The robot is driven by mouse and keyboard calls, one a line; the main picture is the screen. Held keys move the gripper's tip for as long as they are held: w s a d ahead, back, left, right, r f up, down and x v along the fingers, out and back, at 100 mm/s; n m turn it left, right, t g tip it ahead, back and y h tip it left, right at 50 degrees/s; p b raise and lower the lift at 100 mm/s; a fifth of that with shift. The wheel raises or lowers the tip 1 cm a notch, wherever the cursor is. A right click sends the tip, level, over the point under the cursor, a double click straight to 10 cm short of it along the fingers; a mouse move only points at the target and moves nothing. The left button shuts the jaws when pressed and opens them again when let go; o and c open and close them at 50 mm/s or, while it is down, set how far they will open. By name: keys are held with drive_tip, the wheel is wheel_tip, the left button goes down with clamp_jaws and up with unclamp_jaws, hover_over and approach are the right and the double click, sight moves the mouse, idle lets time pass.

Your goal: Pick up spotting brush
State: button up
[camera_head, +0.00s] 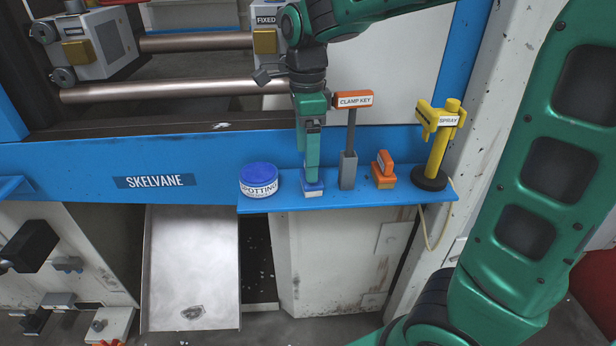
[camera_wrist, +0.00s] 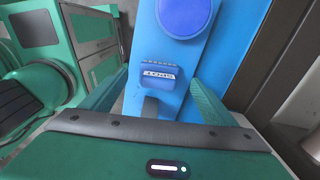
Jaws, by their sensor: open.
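The spotting brush (camera_head: 313,192), a small blue block with a pale lower part, stands on the blue shelf. In the wrist view the brush (camera_wrist: 158,74) carries a label reading "SPOT" and lies between my two green fingers, with a gap on each side. My gripper (camera_head: 312,178) points down right above the brush in the head view and hides part of its top. In the wrist view my gripper (camera_wrist: 158,82) is open and holds nothing. How far the fingertips are from the brush in height is hard to tell.
The blue-lidded spotting pot (camera_head: 259,180) stands left of the brush. The grey clamp key (camera_head: 348,170) stands close on the right, then an orange-handled brush (camera_head: 384,170) and the yellow spray (camera_head: 437,145). The shelf (camera_head: 290,203) is narrow, with the blue machine beam (camera_head: 90,170) behind.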

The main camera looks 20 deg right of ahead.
drive_tip(key=shift+d+f, duration=0.15)
drive_tip(key=shift+f, duration=1.15)
drive_tip(key=shift+d+f, duration=0.15)
drive_tip(key=shift+f, duration=1.15)
drive_tip(key=c, duration=1.2)
